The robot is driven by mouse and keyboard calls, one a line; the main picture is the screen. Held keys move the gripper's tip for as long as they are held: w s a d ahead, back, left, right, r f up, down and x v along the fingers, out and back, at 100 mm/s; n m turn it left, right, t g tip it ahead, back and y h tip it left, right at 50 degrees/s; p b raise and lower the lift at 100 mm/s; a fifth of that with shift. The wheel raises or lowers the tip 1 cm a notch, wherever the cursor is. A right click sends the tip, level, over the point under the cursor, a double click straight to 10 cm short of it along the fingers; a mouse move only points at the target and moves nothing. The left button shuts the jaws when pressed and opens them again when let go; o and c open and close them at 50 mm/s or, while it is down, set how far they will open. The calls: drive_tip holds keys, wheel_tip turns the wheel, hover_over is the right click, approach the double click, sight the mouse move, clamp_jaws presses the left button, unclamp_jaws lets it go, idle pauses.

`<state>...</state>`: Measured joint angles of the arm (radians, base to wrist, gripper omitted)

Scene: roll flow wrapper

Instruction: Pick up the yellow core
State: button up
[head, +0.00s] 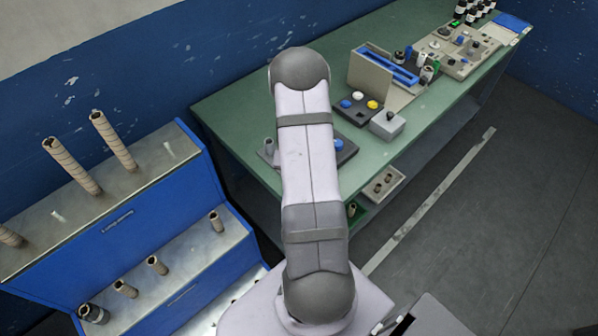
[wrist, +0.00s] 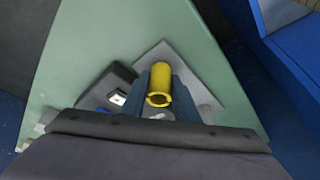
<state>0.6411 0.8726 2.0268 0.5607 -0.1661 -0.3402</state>
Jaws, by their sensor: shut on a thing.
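The yellow core (wrist: 160,80) is a short hollow tube in the wrist view, with its open end towards the camera. My gripper (wrist: 160,90) is shut on it, with a dark finger on each side of the tube. A grey square plate (wrist: 195,77) lies on the green table behind the core. I cannot tell whether the core still touches the plate. In the head view my own arm hides the gripper and the yellow core.
A dark block (wrist: 108,88) sits left of the core. In the head view, the green table (head: 240,105) carries bottles, a blue-edged holder (head: 385,68) and a grey box (head: 387,124). A blue rack (head: 150,235) with several cardboard tubes stands left.

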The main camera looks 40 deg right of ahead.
wheel_tip(320, 180, up, 10)
drive_tip(key=p, duration=0.6)
drive_tip(key=shift+f, duration=0.1)
drive_tip(key=shift+a, duration=0.1)
